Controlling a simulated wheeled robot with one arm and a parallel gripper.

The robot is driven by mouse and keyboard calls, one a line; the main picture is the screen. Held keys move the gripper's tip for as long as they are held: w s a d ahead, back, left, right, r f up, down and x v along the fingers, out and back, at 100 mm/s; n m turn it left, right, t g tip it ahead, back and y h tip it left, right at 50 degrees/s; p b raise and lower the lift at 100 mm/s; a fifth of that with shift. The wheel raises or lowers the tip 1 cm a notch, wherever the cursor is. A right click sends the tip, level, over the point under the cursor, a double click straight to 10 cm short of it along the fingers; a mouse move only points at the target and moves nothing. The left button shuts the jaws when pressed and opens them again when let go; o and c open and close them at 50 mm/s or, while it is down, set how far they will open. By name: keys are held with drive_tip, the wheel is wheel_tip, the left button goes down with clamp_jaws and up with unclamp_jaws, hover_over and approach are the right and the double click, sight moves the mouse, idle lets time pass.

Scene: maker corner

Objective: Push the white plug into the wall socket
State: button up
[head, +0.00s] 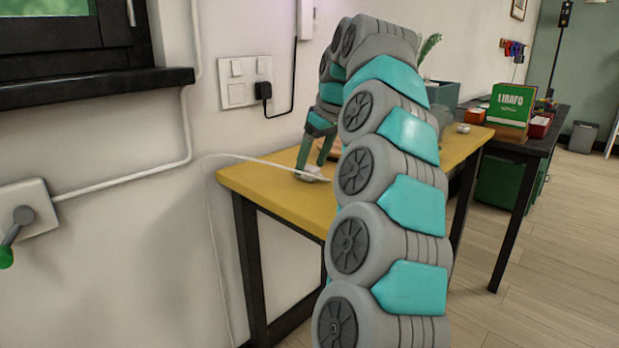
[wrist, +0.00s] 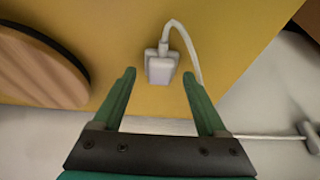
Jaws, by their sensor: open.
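The white plug (head: 313,173) lies on the yellow tabletop (head: 262,183), with its white cable running left off the table. In the wrist view the white plug (wrist: 160,69) lies between the tips of my gripper (wrist: 158,74) as seen from above, with gaps on both sides. My gripper (head: 311,166) is open and points down at the plug in the head view; its exact height above the table is hard to tell. The white wall socket (head: 236,93) is on the wall behind the table. Its left part looks free; a black plug (head: 263,90) fills the right.
A round wooden piece (wrist: 40,65) lies close left of my gripper in the wrist view. A dark windowsill (head: 95,88) juts out at left. A lever box (head: 30,209) is on the left wall. A planter (head: 441,96) stands at the table's back.

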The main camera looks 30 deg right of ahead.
sight(313, 169)
drive_tip(key=shift+w+a+f, duration=0.1)
drive_tip(key=shift+f, duration=0.2)
drive_tip(key=c, duration=1.1)
drive_tip(key=shift+r, duration=0.15)
drive_tip(key=shift+r, duration=0.8)
drive_tip(key=shift+p+v, duration=0.65)
drive_tip(key=shift+v, duration=0.3)
drive_tip(key=s+d, duration=0.1)
drive_tip(key=s, duration=0.4)
drive_tip(key=s+d+r+b, duration=0.1)
drive_tip(key=s, duration=0.9)
drive_tip(key=shift+d+r+b, duration=0.25)
drive_tip(key=shift+d+b, duration=0.1)
drive_tip(key=shift+d, duration=0.05)
